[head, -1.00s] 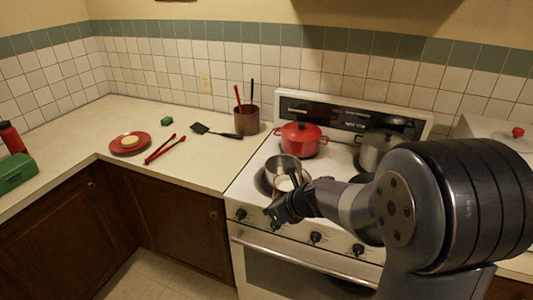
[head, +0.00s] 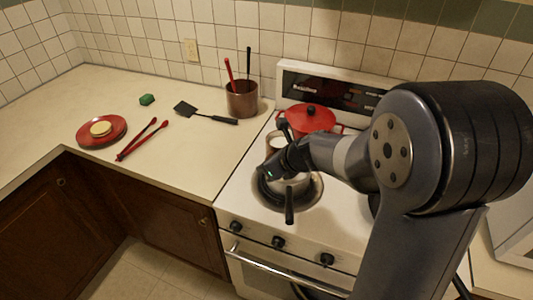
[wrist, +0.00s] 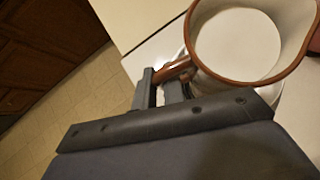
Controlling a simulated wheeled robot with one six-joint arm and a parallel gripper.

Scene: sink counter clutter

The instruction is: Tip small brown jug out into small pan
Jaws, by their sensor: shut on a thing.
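The small brown jug (wrist: 240,45) has a brown rim and a pale inside in the wrist view. My gripper (wrist: 172,80) is shut on its brown handle. In the head view the jug (head: 276,142) shows partly behind my gripper (head: 284,152), raised above the stove. The small pan (head: 297,186) is on the front left burner, with its dark handle pointing forward.
A red lidded pot (head: 310,118) stands behind on the stove. The front of that counter is clear.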

